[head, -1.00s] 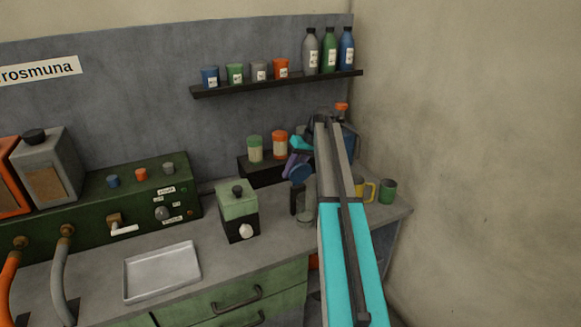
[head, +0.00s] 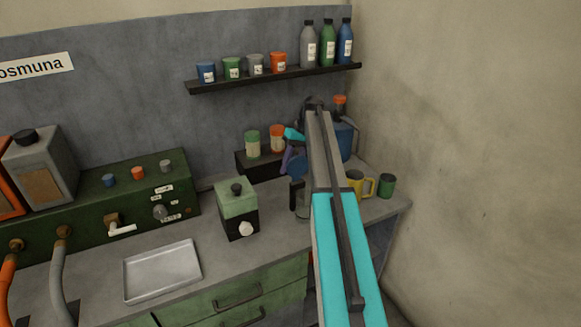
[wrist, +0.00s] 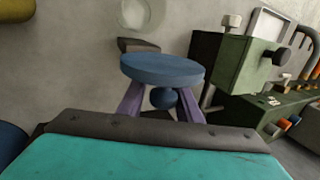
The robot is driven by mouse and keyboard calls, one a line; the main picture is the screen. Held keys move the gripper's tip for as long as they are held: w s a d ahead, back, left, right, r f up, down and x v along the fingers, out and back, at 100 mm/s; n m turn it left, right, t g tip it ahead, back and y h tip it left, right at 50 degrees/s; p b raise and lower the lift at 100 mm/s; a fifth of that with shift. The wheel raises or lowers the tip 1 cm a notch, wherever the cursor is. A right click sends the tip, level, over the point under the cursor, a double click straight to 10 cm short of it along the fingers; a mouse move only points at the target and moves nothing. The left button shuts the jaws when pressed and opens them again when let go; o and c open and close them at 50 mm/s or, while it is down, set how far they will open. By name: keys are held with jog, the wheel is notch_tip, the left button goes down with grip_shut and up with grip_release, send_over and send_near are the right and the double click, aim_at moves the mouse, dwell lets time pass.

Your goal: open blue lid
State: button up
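A round blue lid (wrist: 162,68) with a ball-shaped knob (wrist: 163,98) shows in the wrist view. The knob sits between the two purple fingers of my gripper (wrist: 162,104); the fingertips are partly hidden by the lid. The lid appears held by its knob, apart from any vessel, above the counter. In the head view my gripper (head: 288,158) and the lid (head: 298,166) are left of my arm, near the glass jug. A blue vessel (head: 346,143) stands behind my arm, mostly hidden; its opening cannot be seen.
The glass jug (wrist: 137,12) with a dark handle is close to the lid. A yellow mug (head: 357,184) and green mug (head: 387,186) stand at the right. A green grinder (head: 238,210) and metal tray (head: 162,270) are left. A bottle shelf (head: 270,79) hangs above.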

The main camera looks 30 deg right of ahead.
jog(key=shift+o, duration=0.8)
jog(key=shift+a, duration=0.15)
jog(key=shift+r, duration=0.1)
jog(key=p+v, duration=0.6)
jog(key=v, duration=0.7)
jog(key=shift+d+r, duration=0.2)
jog(key=shift+r, duration=0.05)
jog(key=shift+c, duration=0.2)
